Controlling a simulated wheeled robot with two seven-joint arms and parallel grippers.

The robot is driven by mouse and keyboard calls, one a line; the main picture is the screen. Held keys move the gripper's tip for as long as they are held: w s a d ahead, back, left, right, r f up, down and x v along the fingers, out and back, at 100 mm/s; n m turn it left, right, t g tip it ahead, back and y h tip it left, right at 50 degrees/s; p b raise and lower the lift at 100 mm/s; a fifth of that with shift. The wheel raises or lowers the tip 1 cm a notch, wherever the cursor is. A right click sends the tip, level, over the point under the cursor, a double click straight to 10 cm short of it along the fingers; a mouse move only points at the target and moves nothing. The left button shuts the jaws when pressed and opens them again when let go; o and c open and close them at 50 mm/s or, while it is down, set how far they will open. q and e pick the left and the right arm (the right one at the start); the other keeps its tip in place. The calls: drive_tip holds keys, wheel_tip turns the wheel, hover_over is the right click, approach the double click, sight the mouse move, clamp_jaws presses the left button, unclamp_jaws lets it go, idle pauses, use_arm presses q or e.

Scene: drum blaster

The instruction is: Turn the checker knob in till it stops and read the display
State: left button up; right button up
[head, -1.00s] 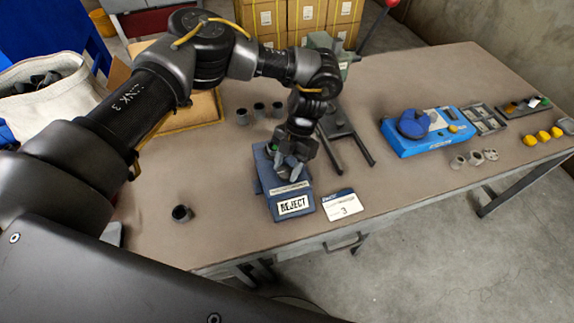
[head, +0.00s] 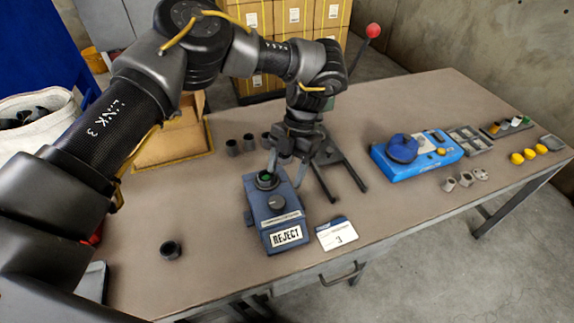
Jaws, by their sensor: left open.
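The checker (head: 293,220) is a blue box near the front of the table. Its display (head: 286,236) reads REJECT in dark letters on white. A dark round knob (head: 276,202) sits on its top. Behind the knob, a dark ring with a green centre (head: 267,179) stands on the checker. My left gripper (head: 285,168) is above the back of the checker, apart from the knob, with its fingers spread and nothing seen between them. My right gripper is not in view.
A white card marked 3 (head: 337,234) lies right of the checker. A blue device (head: 418,157) and parts trays (head: 468,138) are at right.

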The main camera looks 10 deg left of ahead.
use_arm(q)
drive_tip(key=shift+v, duration=1)
drive_tip(key=n+t+h+p, duration=0.3)
drive_tip(key=n+h+p, duration=0.3)
drive_tip(key=n, duration=1.5)
approach(276, 201)
drive_tip(key=x, duration=0.8)
drive_tip(key=shift+s+d+f+p, duration=0.1)
drive_tip(key=shift+d+f+p, duration=0.05)
drive_tip(key=shift+f+p, duration=0.2)
